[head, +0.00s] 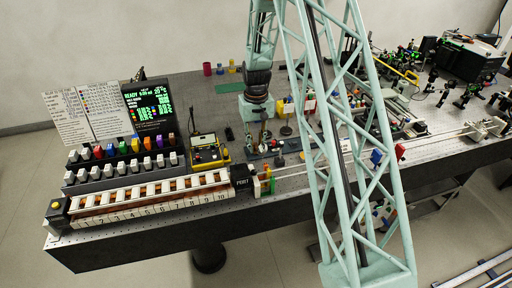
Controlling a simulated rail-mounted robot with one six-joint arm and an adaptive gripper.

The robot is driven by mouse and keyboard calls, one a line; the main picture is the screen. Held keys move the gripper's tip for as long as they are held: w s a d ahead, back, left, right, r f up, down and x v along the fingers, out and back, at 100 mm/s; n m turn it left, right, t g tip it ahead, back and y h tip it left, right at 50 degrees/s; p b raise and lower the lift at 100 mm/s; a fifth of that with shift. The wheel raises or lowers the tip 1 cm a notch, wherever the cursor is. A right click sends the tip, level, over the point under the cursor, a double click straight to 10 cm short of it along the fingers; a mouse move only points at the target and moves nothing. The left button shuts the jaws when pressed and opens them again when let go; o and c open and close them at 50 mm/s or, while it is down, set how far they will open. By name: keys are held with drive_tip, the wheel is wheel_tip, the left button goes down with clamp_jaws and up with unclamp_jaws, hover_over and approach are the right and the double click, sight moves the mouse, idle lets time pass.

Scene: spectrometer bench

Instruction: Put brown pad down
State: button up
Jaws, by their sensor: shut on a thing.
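My gripper (263,132) hangs from the pale green arm, pointing down over the middle of the bench, behind and right of the yellow meter. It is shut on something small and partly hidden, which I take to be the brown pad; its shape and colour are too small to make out. I cannot tell whether it touches the bench. No other brown pad can be made out in this view.
A numbered rack (150,200) runs along the front left edge, with coloured and white blocks behind it. Optics and rails crowd the right. My lattice structure hides part of the bench.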

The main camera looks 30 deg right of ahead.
sight(256, 145)
drive_tip(key=shift+f, duration=0.25)
drive_tip(key=shift+f, duration=0.2)
drive_tip(key=o, duration=0.8)
drive_tip(key=shift+r, duration=0.2)
wheel_tip(256, 145, up, 12)
idle(0.7)
idle(0.5)
